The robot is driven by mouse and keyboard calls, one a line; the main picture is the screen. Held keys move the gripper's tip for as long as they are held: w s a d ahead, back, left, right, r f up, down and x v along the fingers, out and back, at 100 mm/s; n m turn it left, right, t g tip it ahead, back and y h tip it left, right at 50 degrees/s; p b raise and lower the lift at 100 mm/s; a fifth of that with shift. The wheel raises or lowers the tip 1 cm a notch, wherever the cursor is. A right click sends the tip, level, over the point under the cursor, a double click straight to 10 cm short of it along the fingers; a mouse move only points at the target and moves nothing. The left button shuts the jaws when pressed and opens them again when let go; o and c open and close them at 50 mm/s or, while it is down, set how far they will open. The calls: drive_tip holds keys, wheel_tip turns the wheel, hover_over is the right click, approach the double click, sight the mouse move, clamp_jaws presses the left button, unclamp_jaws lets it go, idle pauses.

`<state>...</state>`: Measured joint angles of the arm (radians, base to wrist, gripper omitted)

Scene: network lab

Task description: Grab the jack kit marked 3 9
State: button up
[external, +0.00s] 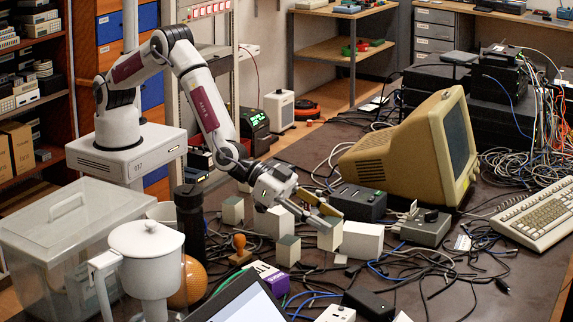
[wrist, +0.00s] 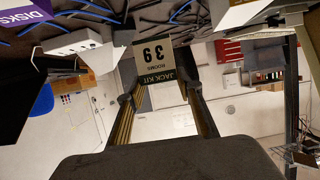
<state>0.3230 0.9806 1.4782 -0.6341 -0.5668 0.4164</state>
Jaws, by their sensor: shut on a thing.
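The jack kit marked 3 9 is a small pale box (wrist: 165,62) with a dark "JACK KIT" band, its label upside down in the wrist view. It sits between the two fingertips of my gripper (wrist: 162,88), which is shut on it. In the external view my gripper (external: 322,214) reaches down from the left, and the kit (external: 330,236) is at its fingertips, low over the table. I cannot tell whether its underside touches the table.
Similar small boxes stand at the left (external: 232,211) and in front (external: 287,251). A larger white box (external: 363,241) is close on the right. A grey switch box (external: 426,228), a beige monitor (external: 410,150) and loose cables crowd the table (external: 535,275).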

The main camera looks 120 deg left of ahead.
drive_tip(key=shift+r, duration=0.6)
